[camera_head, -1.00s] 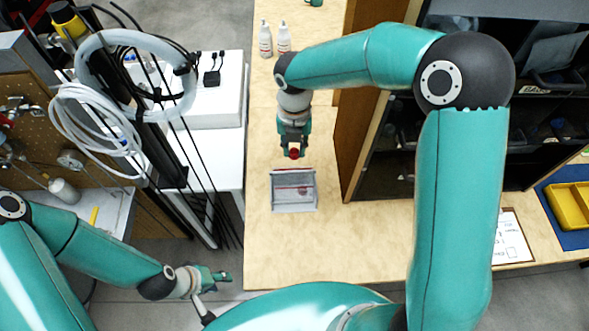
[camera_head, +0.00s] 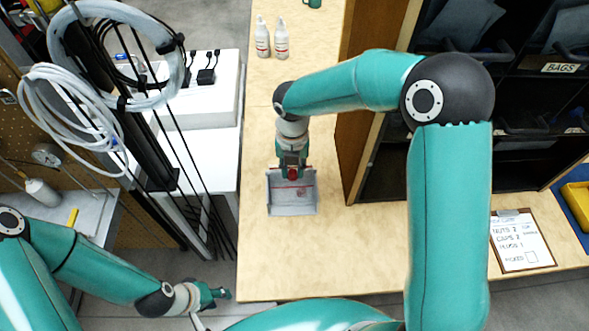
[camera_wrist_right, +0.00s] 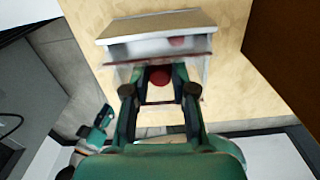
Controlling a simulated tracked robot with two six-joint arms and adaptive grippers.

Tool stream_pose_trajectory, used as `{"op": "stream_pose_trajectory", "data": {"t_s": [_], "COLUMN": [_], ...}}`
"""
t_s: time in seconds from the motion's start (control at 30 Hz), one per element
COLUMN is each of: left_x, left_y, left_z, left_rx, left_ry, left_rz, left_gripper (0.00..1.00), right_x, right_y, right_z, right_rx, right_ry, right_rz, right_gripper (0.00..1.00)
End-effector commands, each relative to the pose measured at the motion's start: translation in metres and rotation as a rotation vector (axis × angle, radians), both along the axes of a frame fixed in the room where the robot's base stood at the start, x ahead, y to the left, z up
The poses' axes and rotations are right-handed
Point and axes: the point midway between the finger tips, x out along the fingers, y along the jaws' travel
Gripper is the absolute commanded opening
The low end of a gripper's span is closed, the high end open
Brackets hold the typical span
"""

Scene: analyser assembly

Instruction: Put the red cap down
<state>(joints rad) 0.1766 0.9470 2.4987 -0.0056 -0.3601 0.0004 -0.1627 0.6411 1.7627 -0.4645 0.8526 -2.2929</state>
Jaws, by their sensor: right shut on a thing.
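The red cap (camera_head: 292,172) is between the fingertips of my right gripper (camera_head: 292,166). In the right wrist view the cap (camera_wrist_right: 160,76) shows as a dark red disc held by the right gripper (camera_wrist_right: 159,82). The gripper is at the back edge of a grey open bin (camera_head: 292,209) on the wooden table. In the wrist view, a reddish patch shows inside the bin (camera_wrist_right: 125,52); I cannot tell what it is. My left gripper (camera_head: 216,294) is over the floor at lower left, away from the table; its fingers are too small to read.
Two white bottles (camera_head: 272,40) stand at the back of the table (camera_head: 262,260). A dark shelf unit (camera_head: 385,160) with a wooden side stands right of the bin. A clipboard (camera_head: 522,241) lies at the right. The table in front of the bin is clear.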

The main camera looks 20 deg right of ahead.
Motion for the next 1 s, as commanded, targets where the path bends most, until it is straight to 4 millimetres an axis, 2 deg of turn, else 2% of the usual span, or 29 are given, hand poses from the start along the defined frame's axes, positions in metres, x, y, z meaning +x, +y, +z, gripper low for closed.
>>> {"op": "stream_pose_trajectory", "data": {"t_s": [0.63,0.67,0.8,1.0], "left_x": [0.000,0.000,0.000,0.000], "left_y": [0.000,0.000,0.000,0.000], "left_z": [-0.006,-0.006,-0.006,-0.006], "left_rx": [0.000,0.000,0.000,0.000], "left_ry": [0.000,0.000,0.000,0.000], "left_rz": [0.000,0.000,0.000,0.000], "left_gripper": [0.40,0.40,0.40,0.40], "right_x": [0.000,0.000,0.000,0.000], "right_y": [0.000,0.000,0.000,0.000], "right_z": [-0.011,-0.011,-0.011,-0.011], "right_rx": [0.000,0.000,0.000,0.000], "right_ry": [0.000,0.000,0.000,0.000], "right_rz": [0.000,0.000,0.000,-0.001], "right_gripper": [0.15,0.30,0.50,0.50]}}
